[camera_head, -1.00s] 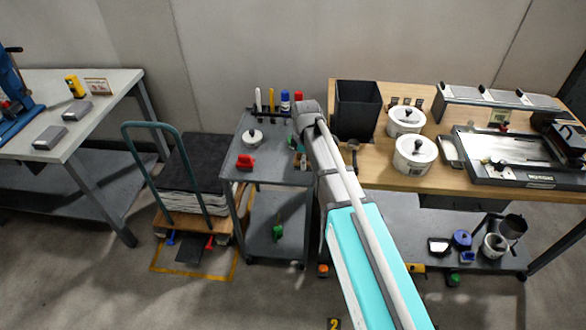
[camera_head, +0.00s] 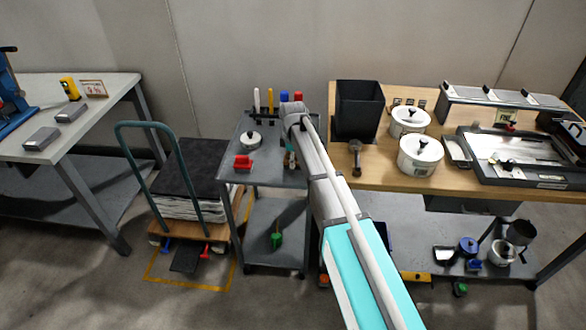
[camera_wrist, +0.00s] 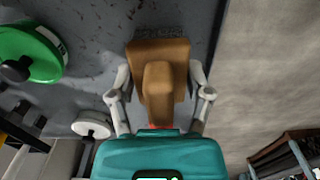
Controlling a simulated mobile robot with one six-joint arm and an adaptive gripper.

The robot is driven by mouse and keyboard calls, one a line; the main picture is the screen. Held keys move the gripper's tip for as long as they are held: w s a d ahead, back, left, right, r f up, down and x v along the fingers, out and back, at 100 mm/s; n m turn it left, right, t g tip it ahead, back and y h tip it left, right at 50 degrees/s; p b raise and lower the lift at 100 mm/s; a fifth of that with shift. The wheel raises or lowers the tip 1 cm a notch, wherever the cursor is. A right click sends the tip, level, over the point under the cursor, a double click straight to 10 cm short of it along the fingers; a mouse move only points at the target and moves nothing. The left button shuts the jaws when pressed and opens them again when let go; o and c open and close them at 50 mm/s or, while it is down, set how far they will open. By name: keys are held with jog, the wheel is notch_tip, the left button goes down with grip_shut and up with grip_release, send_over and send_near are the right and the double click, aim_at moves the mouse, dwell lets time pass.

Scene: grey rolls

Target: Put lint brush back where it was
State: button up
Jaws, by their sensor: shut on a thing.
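The lint brush (camera_wrist: 174,56) is a tan, wood-coloured block with a rounded handle and a dark bristle strip at its far edge. My gripper (camera_wrist: 160,84) is shut on it, with one finger on each side, in the wrist view. Behind it lies the dark grey top of the small cart (camera_wrist: 105,30), close to that top's edge. I cannot tell whether the brush touches the cart. In the head view my arm hides most of the gripper and brush over the right part of the cart's top (camera_head: 262,178).
A wooden bench (camera_head: 375,178) with a black bin (camera_head: 358,108) and white pots adjoins on the right. A green round object (camera_wrist: 35,55) is near my gripper.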

jog(key=shift+w+a+f+b, duration=0.25)
jog(key=shift+w+f+b, duration=0.15)
jog(key=shift+f+b, duration=1.6)
jog(key=shift+f, duration=0.15)
jog(key=o, duration=1.1)
notch_tip(320, 180, up, 12)
jog(key=p, duration=1.2)
jog(key=shift+r, duration=0.2)
